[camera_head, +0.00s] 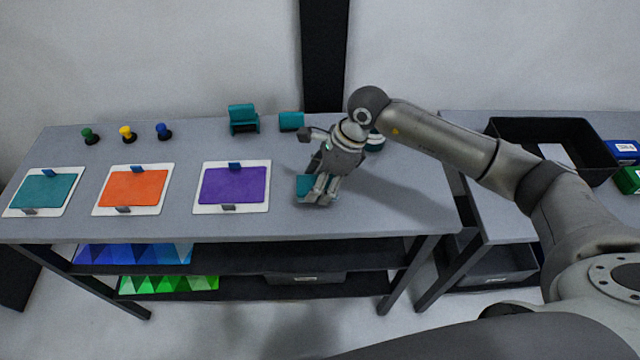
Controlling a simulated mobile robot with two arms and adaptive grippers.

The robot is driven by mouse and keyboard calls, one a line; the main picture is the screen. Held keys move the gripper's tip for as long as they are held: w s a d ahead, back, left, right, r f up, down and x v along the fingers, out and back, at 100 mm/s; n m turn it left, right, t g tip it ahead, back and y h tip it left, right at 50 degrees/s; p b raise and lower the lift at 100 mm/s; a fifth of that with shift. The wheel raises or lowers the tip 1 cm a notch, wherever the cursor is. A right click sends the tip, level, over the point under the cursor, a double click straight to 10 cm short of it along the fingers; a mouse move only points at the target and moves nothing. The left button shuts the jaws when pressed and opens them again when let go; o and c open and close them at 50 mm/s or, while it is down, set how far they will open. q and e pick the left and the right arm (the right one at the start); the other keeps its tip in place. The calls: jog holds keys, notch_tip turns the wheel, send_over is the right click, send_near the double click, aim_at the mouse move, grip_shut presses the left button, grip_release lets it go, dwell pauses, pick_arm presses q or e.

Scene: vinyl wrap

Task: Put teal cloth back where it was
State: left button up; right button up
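A small teal piece (304,183), which looks like the teal cloth, is at the fingertips of my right gripper (323,201), on or just above the right part of the grey table. The gripper points down, and its fingers cover the right side of the piece. The fingers look close together; I cannot tell whether they grip it. Other teal things are at the back of the table: a stepped holder (243,119), a block (291,121) and a piece partly hidden behind my gripper (376,142). My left gripper is not in view.
White boards with teal (42,190), orange (134,187) and purple (233,185) sheets lie on the grey table (370,215). Green, yellow and blue knobs (126,133) stand behind them. A black bin (510,128) is on the right table. The first table's right front is clear.

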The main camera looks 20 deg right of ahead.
jog(key=shift+w+d+f, duration=0.15)
jog(key=shift+w+f, duration=0.05)
jog(key=shift+f, duration=0.1)
notch_tip(320, 180, down, 2)
jog(key=shift+p, duration=1)
jog(key=shift+f, duration=0.55)
jog(key=shift+f, duration=0.1)
jog(key=shift+f, duration=0.15)
jog(key=o, duration=0.9)
